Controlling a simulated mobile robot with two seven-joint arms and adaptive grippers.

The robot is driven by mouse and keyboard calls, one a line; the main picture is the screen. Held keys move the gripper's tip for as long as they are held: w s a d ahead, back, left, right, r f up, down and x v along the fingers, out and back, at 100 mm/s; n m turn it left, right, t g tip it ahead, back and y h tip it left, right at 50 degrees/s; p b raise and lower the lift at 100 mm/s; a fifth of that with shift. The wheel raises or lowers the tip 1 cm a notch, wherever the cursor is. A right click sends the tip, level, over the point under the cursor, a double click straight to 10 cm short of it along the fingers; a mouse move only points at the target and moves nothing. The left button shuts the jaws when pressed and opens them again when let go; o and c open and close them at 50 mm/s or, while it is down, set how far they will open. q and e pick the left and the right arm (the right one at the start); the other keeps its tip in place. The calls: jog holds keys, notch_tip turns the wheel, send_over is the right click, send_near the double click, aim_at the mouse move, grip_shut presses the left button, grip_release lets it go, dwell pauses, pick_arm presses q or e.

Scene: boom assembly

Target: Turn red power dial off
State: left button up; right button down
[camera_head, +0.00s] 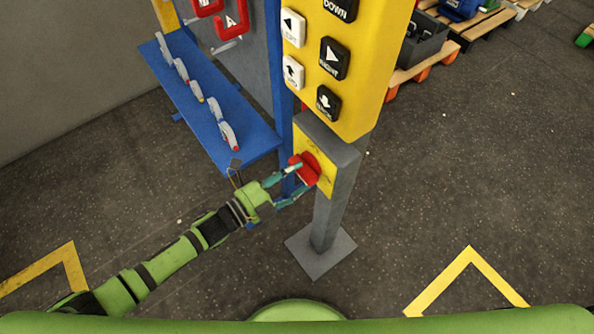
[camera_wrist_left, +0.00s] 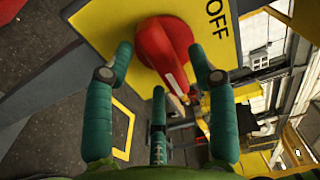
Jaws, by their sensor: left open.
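The red power dial (camera_head: 305,168) sits on a yellow plate on the front of a grey post, below the yellow button box. In the left wrist view the red dial (camera_wrist_left: 166,50) is close, and the word OFF shows on the yellow plate (camera_wrist_left: 215,14) beside it. My left gripper (camera_head: 283,187) is open at the dial. In the left wrist view its teal fingers (camera_wrist_left: 160,75) stand on either side of the dial's lower part. I cannot tell whether they touch it. My right gripper is not in view.
The yellow button box (camera_head: 338,60) with black and white arrow buttons is above the dial. A blue shelf (camera_head: 222,128) holding several tools stands to the left. The grey post (camera_head: 325,215) stands on a square base. Pallets and a dark crate (camera_head: 424,42) are at the back right.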

pick_arm(q)
jog(key=shift+w+d, duration=0.35)
jog(key=shift+d, duration=0.2)
grip_shut()
